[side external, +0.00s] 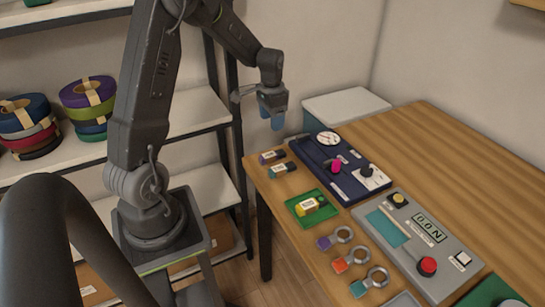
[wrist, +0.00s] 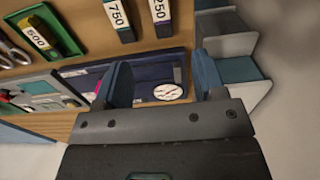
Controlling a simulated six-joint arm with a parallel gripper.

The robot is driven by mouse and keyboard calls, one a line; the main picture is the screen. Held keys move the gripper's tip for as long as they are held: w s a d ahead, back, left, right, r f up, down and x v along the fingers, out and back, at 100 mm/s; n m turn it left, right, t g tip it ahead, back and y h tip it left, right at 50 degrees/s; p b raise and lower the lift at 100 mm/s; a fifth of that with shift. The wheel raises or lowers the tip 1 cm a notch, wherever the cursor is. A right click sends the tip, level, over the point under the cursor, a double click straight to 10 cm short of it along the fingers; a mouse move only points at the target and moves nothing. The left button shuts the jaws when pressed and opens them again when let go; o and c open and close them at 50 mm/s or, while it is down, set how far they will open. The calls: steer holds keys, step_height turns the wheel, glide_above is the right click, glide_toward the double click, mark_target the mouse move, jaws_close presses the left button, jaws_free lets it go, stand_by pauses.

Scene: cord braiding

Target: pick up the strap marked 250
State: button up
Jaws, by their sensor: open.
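The strap marked 250 (wrist: 160,15) is at the top edge of the wrist view, partly cut off, with a white label and dark end. It appears to be the purple-ended strap (side external: 272,156) near the table's back left edge in the side view. Beside it lies the strap marked 750 (wrist: 119,17), which shows in the side view too (side external: 284,169). My gripper (side external: 272,115) hangs above and behind the table's left corner, apart from the straps. Its blue fingers (wrist: 162,80) are open with nothing between them.
A green tray (side external: 328,213) holds a yellow strap marked 500 (wrist: 38,37). A dark blue panel (side external: 330,178) with dial and knobs lies right of the straps. A grey control box (side external: 408,225) and several ring-ended tools lie nearer. A white bin (side external: 346,106) stands behind the table.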

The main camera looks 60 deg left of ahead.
glide_above(273, 153)
steer(key=f, duration=0.8)
steer(key=shift+s+d, duration=0.1)
steer(key=shift+s, duration=0.15)
steer(key=shift+w+f, duration=0.15)
steer(key=shift+f, duration=2.65)
steer(key=c, duration=1)
